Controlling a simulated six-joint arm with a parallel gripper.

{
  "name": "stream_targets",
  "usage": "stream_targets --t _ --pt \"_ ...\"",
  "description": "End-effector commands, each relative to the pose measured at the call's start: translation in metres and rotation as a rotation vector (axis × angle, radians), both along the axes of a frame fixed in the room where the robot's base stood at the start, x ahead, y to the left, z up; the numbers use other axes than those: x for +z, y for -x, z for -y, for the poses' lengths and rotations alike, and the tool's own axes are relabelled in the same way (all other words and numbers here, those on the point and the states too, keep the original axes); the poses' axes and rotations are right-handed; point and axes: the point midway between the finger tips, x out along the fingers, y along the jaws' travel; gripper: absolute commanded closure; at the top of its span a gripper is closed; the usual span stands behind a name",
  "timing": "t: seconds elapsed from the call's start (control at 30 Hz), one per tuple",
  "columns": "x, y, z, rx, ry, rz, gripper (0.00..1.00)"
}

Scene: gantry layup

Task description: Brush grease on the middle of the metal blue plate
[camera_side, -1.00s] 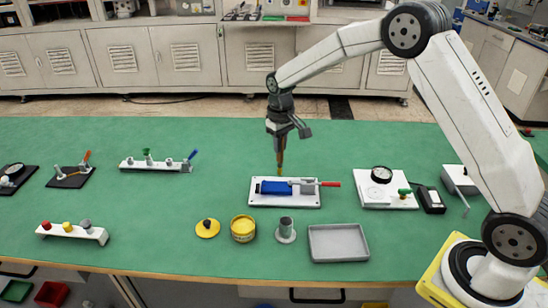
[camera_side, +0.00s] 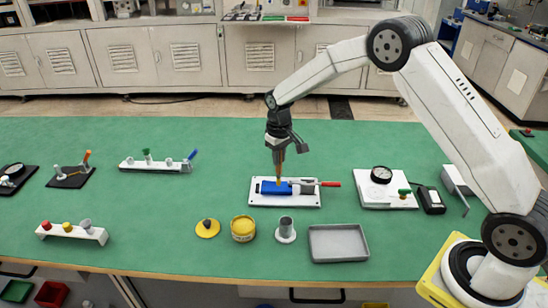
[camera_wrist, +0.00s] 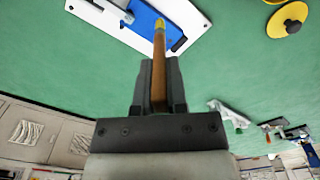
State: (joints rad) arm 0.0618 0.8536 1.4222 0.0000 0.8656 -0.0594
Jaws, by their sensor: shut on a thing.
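The blue plate (camera_side: 268,188) lies on a white base (camera_side: 300,201) in the middle of the table, beside a clamp with a red handle (camera_side: 330,184). My gripper (camera_side: 279,153) is above the plate, shut on a brush (camera_side: 278,173) with a wooden-coloured handle, pointing down. In the wrist view the brush (camera_wrist: 159,65) extends from between the fingers (camera_wrist: 159,85), and its yellow tip overlaps the blue plate (camera_wrist: 143,14). I cannot tell for sure whether the tip touches it. An open yellow tin (camera_side: 243,230) stands in front, with its yellow lid (camera_side: 207,229) beside it.
A grey cup-like holder (camera_side: 286,230) and a grey tray (camera_side: 338,243) stand in front of the base. A white board with a dial gauge (camera_side: 387,190) is to the right. A white rack (camera_side: 155,165) is at the back left. Green table is clear between them.

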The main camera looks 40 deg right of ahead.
Motion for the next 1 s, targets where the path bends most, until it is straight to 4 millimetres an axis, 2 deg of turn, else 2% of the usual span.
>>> stream_targets --t 0.3,0.6,1.0 --pt "-0.031 -0.002 0.002 -0.001 0.000 0.000 1.00" --pt "-0.032 -0.022 0.022 -0.002 0.000 0.001 1.00" --pt "-0.033 -0.039 0.038 -0.001 0.000 0.000 1.00"
